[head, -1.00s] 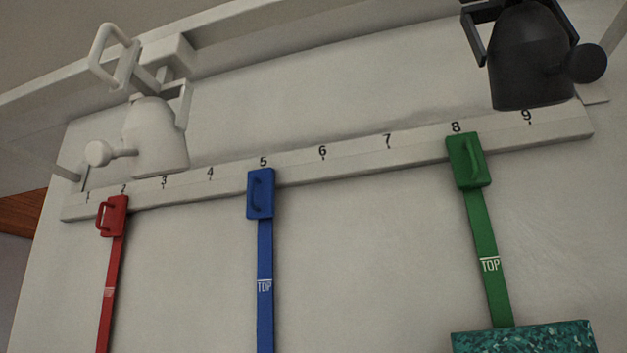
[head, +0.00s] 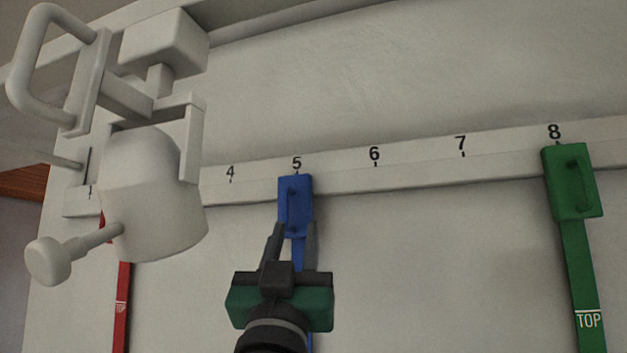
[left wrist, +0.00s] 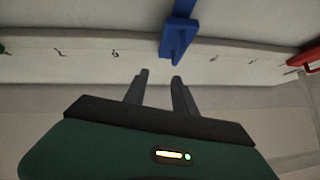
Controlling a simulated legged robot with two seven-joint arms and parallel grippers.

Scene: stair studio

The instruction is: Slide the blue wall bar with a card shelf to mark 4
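The blue slider (head: 295,190) with its small handle sits on the pale wall rail (head: 400,176), just under mark 5. A blue strap hangs from it, partly hidden behind my gripper; no card shelf is visible. Mark 4 (head: 231,173) is a little to the left, with bare rail below it. My left gripper (head: 295,228) is just below the blue slider's handle, fingers apart. In the left wrist view, the blue handle (left wrist: 178,38) lies beyond the open fingertips (left wrist: 160,75), with nothing between them. My right gripper is not in view.
A white lamp-like fixture (head: 155,205) at the left hides most of the red slider; the red strap (head: 122,310) hangs below. A green slider (head: 572,180) with a strap marked TOP is at mark 8. The rail between blue and green is clear.

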